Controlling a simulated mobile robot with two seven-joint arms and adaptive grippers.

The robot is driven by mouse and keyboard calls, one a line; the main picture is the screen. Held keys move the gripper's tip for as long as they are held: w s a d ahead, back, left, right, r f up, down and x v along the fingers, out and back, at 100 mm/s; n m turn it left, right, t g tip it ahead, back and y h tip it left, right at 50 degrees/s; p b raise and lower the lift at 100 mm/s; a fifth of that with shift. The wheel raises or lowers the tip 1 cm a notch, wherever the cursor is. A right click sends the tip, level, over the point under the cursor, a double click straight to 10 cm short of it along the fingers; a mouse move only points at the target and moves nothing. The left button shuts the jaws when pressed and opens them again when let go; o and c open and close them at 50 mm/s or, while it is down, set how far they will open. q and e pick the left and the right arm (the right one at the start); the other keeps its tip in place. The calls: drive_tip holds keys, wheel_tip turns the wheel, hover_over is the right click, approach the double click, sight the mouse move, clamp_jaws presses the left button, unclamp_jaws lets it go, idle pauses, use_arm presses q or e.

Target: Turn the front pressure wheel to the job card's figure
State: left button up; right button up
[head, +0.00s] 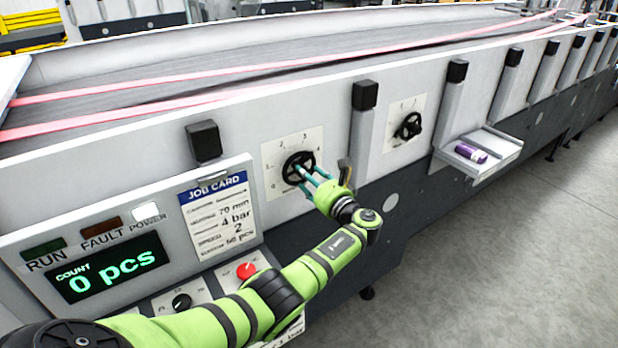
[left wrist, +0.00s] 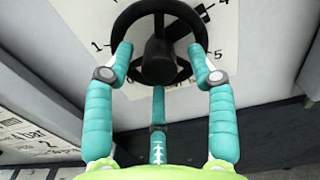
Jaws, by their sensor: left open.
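The nearer pressure wheel (head: 299,166) is a black handwheel on a white numbered plate on the machine's side wall. It fills the top middle of the left wrist view (left wrist: 157,72), with a dark hub and part of the number scale behind it. My left gripper (head: 309,177) is open at the wheel. In the left wrist view its teal fingertips (left wrist: 160,58) lie either side of the wheel's lower rim; I cannot tell whether they touch it. The job card (head: 214,205) shows 70 mm, 4 bar and 2 among its lines. The wheel's set figure is unclear.
A second black wheel (head: 409,126) is on a plate to the right. A purple item (head: 470,152) lies in a small shelf (head: 498,147) beyond it. The control panel with the count display (head: 107,270), a black knob (head: 181,301) and a red knob (head: 246,270) lies near my left arm.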

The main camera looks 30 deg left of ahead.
use_arm(q)
drive_tip(key=v, duration=1.1)
drive_tip(key=shift+d, duration=0.4)
drive_tip(key=shift+s+f, duration=0.1)
